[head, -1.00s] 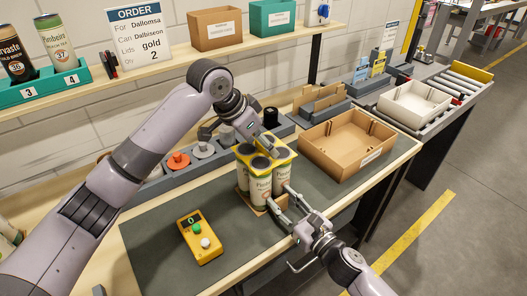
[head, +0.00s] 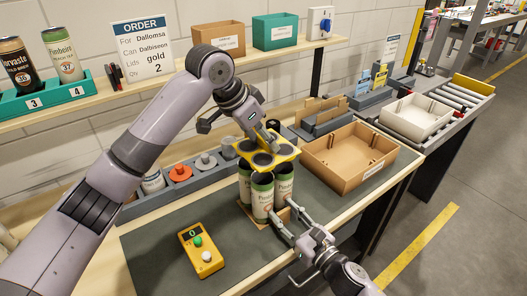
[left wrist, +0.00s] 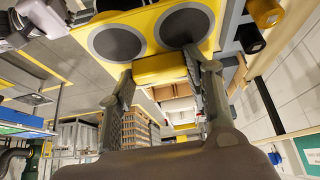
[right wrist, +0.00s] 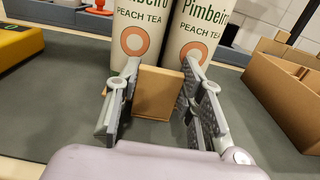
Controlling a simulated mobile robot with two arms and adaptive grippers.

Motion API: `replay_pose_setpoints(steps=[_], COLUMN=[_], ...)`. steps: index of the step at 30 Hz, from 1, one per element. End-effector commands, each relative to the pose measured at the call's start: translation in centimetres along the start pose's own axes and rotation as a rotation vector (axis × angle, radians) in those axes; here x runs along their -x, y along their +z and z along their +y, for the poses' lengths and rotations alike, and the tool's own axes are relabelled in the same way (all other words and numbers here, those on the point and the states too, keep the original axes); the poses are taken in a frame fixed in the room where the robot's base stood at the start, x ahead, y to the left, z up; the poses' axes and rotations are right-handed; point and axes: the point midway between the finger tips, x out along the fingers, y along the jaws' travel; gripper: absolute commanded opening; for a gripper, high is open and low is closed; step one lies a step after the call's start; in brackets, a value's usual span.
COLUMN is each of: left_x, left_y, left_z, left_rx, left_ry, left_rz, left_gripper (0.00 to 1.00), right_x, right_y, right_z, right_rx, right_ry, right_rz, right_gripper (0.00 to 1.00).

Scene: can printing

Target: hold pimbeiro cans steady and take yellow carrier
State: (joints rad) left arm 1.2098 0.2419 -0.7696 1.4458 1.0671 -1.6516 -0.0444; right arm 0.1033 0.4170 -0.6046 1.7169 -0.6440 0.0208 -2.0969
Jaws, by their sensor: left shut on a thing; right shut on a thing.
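The yellow carrier (head: 267,150), a plate with round dark openings, is raised above the Pimbeiro cans. My left gripper (head: 268,137) is shut on its edge; the left wrist view shows the carrier's yellow tab (left wrist: 160,68) between the fingers. Several white Pimbeiro cans (head: 262,198) with dark green tops stand upright in a cluster below. Two show "Peach Tea" labels in the right wrist view (right wrist: 135,45). My right gripper (head: 286,222) is low in front of them, shut on an upright brown cardboard piece (right wrist: 158,93) at the cans' base.
A yellow counter box (head: 200,250) reading 0 lies on the dark mat, left of the cans. An open cardboard box (head: 350,158) stands to the right. A white tray (head: 415,117) sits by the rollers.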

Motion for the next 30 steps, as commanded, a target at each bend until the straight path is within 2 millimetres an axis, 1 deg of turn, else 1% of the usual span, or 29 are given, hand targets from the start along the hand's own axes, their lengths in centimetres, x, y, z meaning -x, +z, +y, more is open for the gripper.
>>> replay_pose_setpoints(steps=[1, 3, 7, 11, 18, 19, 28, 30], left_x=[1.0, 2.1, 3.5, 4.2, 4.2, 4.2, 4.2, 4.2], left_y=[-0.7, -1.3, -2.1, -2.4, -2.4, -2.4, -2.4, -2.4], left_z=[0.0, 0.0, 0.0, 0.0, 0.0, 0.0, 0.0, 0.0], left_rx=[-0.002, -0.001, 0.0, 0.0, 0.0, 0.0, 0.0, 0.0], left_ry=[-0.001, -0.001, 0.0, 0.001, 0.001, 0.001, 0.001, 0.001], left_rz=[0.003, 0.003, 0.001, 0.0, 0.0, 0.0, 0.0, 0.0], left_gripper=[0.3, 0.3, 0.3, 0.3, 0.3, 0.3, 0.3, 0.3], right_x=[0.0, 0.0, 0.0, 0.0, 0.0, 0.0, 0.0, 0.0], right_y=[-0.1, -0.1, -0.1, -0.1, -0.1, -0.1, 0.0, 0.0], right_z=[0.0, 0.0, 0.0, 0.0, 0.0, 0.0, 0.0, 0.0], right_rx=[-0.001, -0.001, -0.001, -0.001, -0.001, -0.001, 0.0, 0.0], right_ry=[0.0, 0.0, 0.0, 0.0, 0.0, 0.0, 0.0, 0.0], right_rz=[0.001, 0.001, 0.001, 0.001, 0.001, 0.001, 0.001, 0.001], right_gripper=[0.07, 0.07, 0.07, 0.07, 0.07, 0.37, 0.57, 0.59])
